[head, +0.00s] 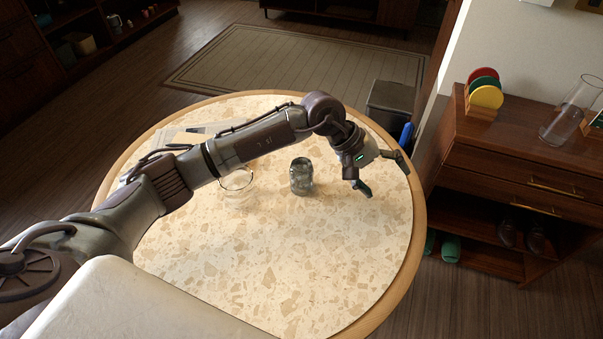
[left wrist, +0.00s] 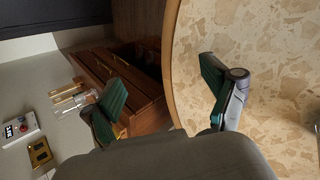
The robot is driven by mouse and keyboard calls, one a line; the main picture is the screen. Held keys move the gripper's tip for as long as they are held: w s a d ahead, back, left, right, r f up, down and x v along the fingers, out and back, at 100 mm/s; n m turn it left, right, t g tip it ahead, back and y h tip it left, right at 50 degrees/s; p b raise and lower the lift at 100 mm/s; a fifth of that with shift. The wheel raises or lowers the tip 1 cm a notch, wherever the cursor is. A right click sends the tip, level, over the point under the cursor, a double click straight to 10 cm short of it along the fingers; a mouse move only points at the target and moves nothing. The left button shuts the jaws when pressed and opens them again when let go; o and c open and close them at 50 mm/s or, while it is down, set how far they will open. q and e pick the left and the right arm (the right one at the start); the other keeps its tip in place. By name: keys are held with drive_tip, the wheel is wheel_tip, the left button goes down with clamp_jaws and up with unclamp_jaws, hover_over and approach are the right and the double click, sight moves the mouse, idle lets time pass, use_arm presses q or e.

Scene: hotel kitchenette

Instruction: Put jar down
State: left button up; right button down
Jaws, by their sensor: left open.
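A clear glass jar (head: 301,176) stands upright on the round speckled table (head: 270,270), near its middle. My left gripper (head: 382,172) is to the right of the jar, above the right part of the table, apart from the jar. Its fingers are spread and empty. My right gripper does not show in either view.
A clear glass bowl (head: 237,180) stands left of the jar, partly behind my arm. Papers (head: 185,135) lie at the table's far left. A wooden cabinet (head: 520,160) with coloured discs (head: 485,90) and a glass vase (head: 572,108) stands right. The table's front is clear.

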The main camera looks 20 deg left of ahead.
use_arm(q)
drive_tip(key=d+r+n+t+h, duration=0.9)
drive_tip(key=d+r+t, duration=0.1)
drive_tip(key=r, duration=0.2)
drive_tip(key=w+a+n+t+y+p, duration=0.1)
drive_tip(key=a+n+t+y, duration=0.5)
drive_tip(key=n+t+y, duration=0.45)
drive_tip(key=n+g+y, duration=1.1)
drive_tip(key=n+y, duration=0.3)
drive_tip(key=n, duration=0.4)
approach(300, 167)
drive_tip(key=shift+w+a+f, duration=0.35)
drive_tip(key=shift+w+f, duration=0.4)
drive_tip(key=shift+w, duration=0.05)
drive_tip(key=shift+r+x, duration=0.1)
drive_tip(key=shift+x, duration=1.25)
drive_tip(key=shift+r+x, duration=0.15)
drive_tip(key=shift+x, duration=1.2)
drive_tip(key=shift+a+r, duration=0.1)
drive_tip(key=shift+a, duration=0.05)
drive_tip(key=c, duration=1.5)
drive_tip(key=shift+p, duration=0.3)
